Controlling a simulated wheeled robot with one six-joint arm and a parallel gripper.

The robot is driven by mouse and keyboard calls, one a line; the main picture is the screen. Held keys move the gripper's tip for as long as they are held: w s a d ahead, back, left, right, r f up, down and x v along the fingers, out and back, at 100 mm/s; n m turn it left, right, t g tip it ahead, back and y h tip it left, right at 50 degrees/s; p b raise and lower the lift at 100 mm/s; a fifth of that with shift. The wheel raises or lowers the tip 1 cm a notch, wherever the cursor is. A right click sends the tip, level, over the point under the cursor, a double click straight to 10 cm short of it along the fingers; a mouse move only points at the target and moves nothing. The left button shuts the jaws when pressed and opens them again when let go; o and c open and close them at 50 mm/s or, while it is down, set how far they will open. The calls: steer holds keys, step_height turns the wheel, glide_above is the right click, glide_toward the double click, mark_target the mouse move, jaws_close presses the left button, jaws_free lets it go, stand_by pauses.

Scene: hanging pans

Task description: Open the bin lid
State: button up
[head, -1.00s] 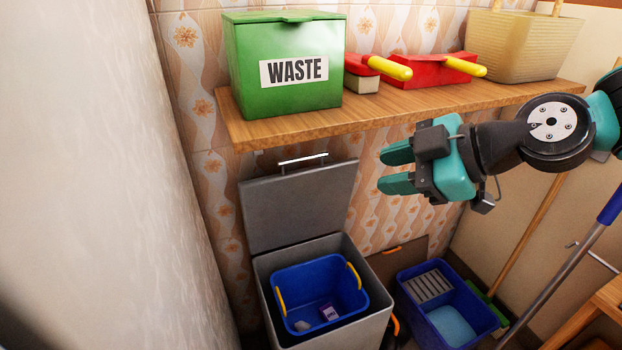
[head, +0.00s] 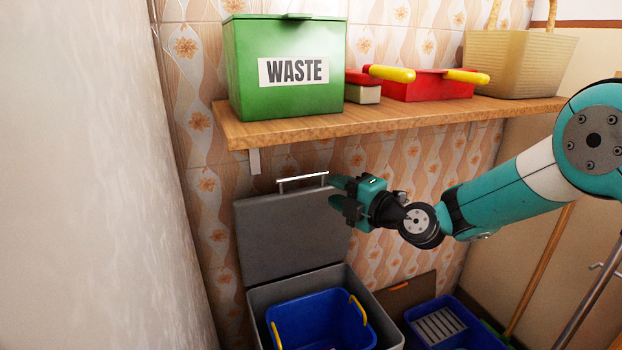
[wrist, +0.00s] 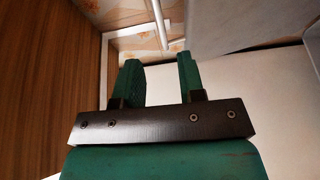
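The grey bin (head: 385,318) stands on the floor below the shelf. Its grey lid (head: 290,235) stands upright, raised at the back of the bin, with a pale bar handle (head: 303,182) along its top edge. My gripper (head: 332,190) is beside the right end of the handle, at the lid's upper right corner, fingers pointing left. In the wrist view the fingers (wrist: 158,62) are apart with nothing between them. The handle (wrist: 162,24) lies just beyond the fingertips, with the lid (wrist: 225,20) to its right. Contact with the lid cannot be told.
A green box marked WASTE (head: 285,72), its lid shut, stands on the wooden shelf (head: 400,118) above my gripper. Red dustpans (head: 425,88) and a beige basket (head: 520,65) are beside it. A blue bucket (head: 320,315) sits inside the bin. Another blue bucket (head: 475,335) stands right.

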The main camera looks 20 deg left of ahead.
mark_target(304, 177)
steer(key=p+x, duration=0.1)
steer(key=x, duration=0.9)
steer(key=shift+w+a, duration=0.2)
steer(key=shift+s+f, duration=0.1)
jaws_close()
